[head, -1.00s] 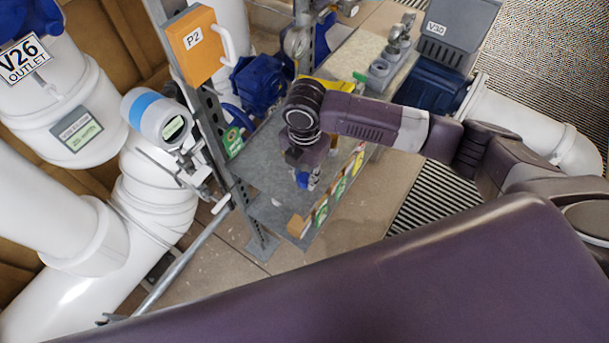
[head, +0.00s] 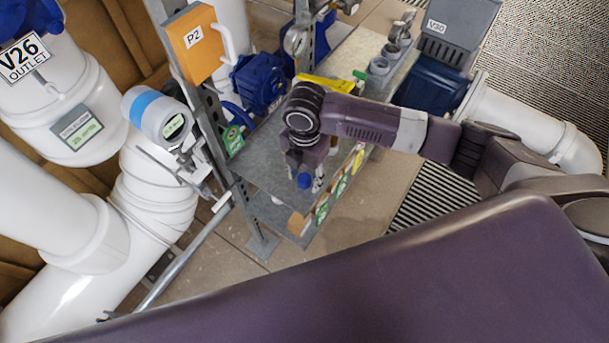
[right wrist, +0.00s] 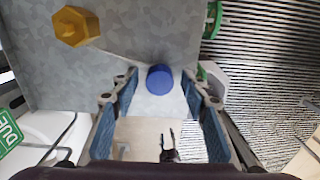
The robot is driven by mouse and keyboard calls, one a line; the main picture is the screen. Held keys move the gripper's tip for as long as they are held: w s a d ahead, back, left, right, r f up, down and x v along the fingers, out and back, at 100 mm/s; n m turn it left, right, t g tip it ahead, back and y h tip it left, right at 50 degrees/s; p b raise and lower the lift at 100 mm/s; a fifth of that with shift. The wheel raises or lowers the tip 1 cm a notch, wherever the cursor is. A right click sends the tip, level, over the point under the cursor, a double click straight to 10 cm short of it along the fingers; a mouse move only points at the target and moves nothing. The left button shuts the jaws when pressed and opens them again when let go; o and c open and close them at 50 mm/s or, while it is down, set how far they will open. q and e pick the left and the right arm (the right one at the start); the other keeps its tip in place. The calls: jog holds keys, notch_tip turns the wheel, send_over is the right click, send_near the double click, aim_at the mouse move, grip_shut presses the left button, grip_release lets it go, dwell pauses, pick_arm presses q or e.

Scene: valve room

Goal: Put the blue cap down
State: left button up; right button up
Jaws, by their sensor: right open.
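The blue cap (head: 304,181) is at the front edge of the grey metal shelf (head: 262,170). In the right wrist view the blue cap (right wrist: 159,79) appears upright on the grey shelf top, close to its edge. My right gripper (head: 303,184) is open around it, with one finger on each side. In the right wrist view gaps show between the cap and both fingers. The cap's base is partly hidden in the head view. My left gripper is not in view.
A brass-coloured hexagonal piece (right wrist: 76,27) lies on the shelf to the left of the cap. A yellow item (head: 325,83) lies farther back. A steel upright post (head: 215,130) stands left of the shelf. Tiled floor (head: 385,200) lies beyond the edge.

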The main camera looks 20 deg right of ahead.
aim_at(304, 178)
notch_tip(304, 178, up, 12)
jog(key=b, duration=0.2)
jog(key=shift+b, duration=0.3)
